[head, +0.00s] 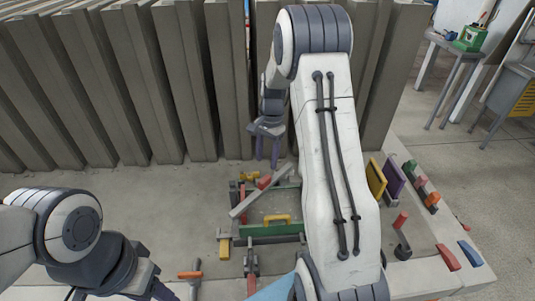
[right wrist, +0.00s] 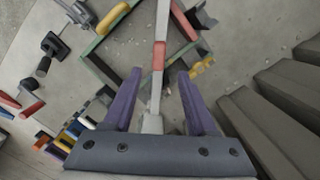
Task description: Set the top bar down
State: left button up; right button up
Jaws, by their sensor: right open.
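The top bar, a grey bar (head: 262,193) with a red grip, lies slantwise across the mould frame in the head view. In the right wrist view the bar (right wrist: 162,25) runs lengthwise between my fingers in the picture, with its red grip (right wrist: 158,56) just by the fingertips. My right gripper (head: 267,156) points down behind the bar in the head view. Its purple fingers (right wrist: 160,74) are open and apart from the bar on both sides. The mould's green near bar (head: 270,231) has a yellow handle. My left gripper (head: 163,291) is mostly cut off at the lower left.
Tall grey panels (head: 130,80) stand in a row behind the table, close to my right gripper. Clamps (head: 251,264) lie at the frame's near side. Yellow and purple blocks (head: 376,178) and small coloured pieces (head: 421,181) stand at the right. The table left of the frame is bare.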

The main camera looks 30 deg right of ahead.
jog(key=s+a+r+n, duration=0.4)
jog(key=a+r+n, duration=0.1)
jog(key=a, duration=0.5)
jog(key=s+a+r+n, duration=0.4)
jog(key=s+a+n, duration=0.1)
jog(key=a, duration=0.5)
jog(key=s+a+n, duration=0.3)
jog(key=s+n, duration=0.2)
jog(key=s, duration=0.4)
jog(key=s+a+n, duration=0.4)
jog(key=s+n, duration=0.2)
jog(key=s, duration=0.4)
jog(key=shift+n+b, duration=0.3)
jog(key=shift+w, duration=0.1)
notch_tip(320, 180, down, 5)
jog(key=b, duration=0.5)
jog(key=shift+f, duration=0.2)
